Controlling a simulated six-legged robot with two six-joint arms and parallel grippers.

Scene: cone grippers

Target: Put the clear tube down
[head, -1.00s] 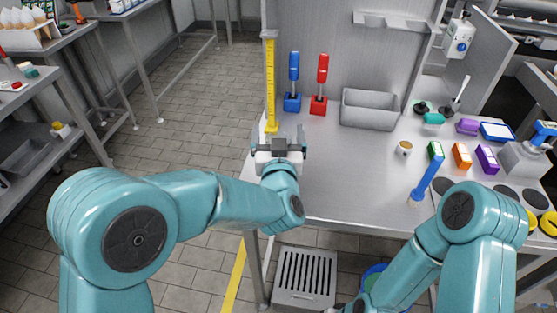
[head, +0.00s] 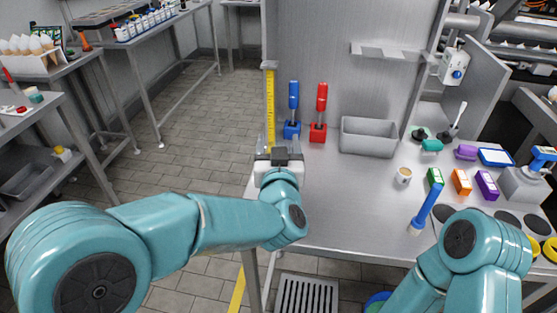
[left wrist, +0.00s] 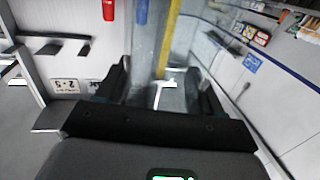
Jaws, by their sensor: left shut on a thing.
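My left gripper (head: 279,152) is at the left front of the steel counter (head: 330,205), just in front of the yellow ruled post. In the left wrist view the clear tube (left wrist: 184,48) stands between the two dark fingers (left wrist: 160,90), which are shut on it. The tube is see-through, and a yellow strip and a blue shape show through or behind it. In the head view the tube is hard to make out, and I cannot tell whether its bottom touches the counter. My right gripper is out of view.
The yellow ruled post (head: 269,105), blue holder (head: 293,112) and red holder (head: 319,115) stand behind the gripper. A grey bin (head: 368,137), a cup (head: 403,175) and a blue-handled tool (head: 424,210) are further right. The counter's front middle is clear.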

